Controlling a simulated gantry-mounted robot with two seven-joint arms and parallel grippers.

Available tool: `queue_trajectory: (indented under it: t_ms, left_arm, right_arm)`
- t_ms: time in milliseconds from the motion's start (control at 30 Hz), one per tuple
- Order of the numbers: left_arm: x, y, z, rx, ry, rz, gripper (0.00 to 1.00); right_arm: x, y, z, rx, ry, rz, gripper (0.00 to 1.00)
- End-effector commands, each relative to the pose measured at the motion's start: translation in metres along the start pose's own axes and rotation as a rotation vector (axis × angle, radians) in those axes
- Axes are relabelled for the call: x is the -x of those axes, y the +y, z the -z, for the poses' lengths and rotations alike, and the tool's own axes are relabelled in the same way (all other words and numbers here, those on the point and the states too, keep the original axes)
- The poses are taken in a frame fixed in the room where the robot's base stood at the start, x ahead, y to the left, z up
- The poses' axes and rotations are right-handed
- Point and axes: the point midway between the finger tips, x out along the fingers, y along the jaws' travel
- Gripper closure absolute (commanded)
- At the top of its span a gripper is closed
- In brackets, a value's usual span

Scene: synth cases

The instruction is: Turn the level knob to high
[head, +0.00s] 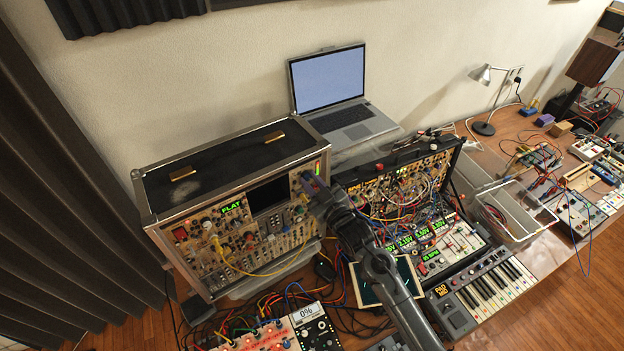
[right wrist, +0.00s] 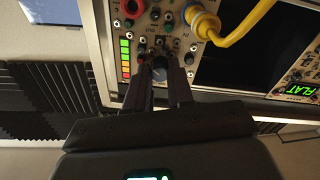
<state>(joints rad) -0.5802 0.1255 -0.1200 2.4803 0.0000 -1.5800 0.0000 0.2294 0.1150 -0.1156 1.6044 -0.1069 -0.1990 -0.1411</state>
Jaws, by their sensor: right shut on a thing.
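The synth case (head: 232,165) with the black top stands at the left of the table, its knob-covered panel facing me. My right gripper (head: 313,188) is at the right end of this panel, covering part of it. In the right wrist view its two fingers (right wrist: 160,70) are shut on a small dark blue-grey knob (right wrist: 160,66), likely the level knob. The fingers hide most of the knob, and its pointer cannot be read. My left gripper does not show.
A yellow plug and cable (right wrist: 207,22) sit close to the fingers. The panel has a green FLAT display (head: 231,207) and a dark screen (head: 269,195). A second patched case (head: 447,168), a keyboard (head: 490,287) and a 0% display (head: 306,312) crowd the table.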

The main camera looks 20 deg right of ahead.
Motion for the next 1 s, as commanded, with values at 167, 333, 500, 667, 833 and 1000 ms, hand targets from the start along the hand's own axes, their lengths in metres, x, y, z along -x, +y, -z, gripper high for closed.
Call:
queue_trajectory:
  t_ms: [167, 333, 500, 667, 833, 1000]
  left_arm:
    - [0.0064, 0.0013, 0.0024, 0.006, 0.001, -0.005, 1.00]
    - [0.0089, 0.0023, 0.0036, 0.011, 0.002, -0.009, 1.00]
    - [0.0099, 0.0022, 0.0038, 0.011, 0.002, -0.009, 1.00]
    - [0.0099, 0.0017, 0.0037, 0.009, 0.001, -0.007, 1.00]
    - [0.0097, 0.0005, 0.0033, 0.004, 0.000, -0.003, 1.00]
    - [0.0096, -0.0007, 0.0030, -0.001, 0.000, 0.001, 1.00]
  right_arm:
    - [0.0001, 0.0003, 0.0003, -0.106, -0.006, -0.003, 1.00]
    - [0.0001, -0.0005, 0.0000, -0.170, -0.008, -0.004, 1.00]
    - [0.0001, -0.0007, -0.0005, -0.202, -0.009, -0.005, 1.00]
    - [0.0001, -0.0007, -0.0007, -0.210, -0.009, -0.005, 1.00]
    - [0.0001, -0.0007, -0.0008, -0.210, -0.009, -0.005, 1.00]
    - [0.0001, -0.0006, -0.0008, -0.210, -0.009, -0.005, 0.69]
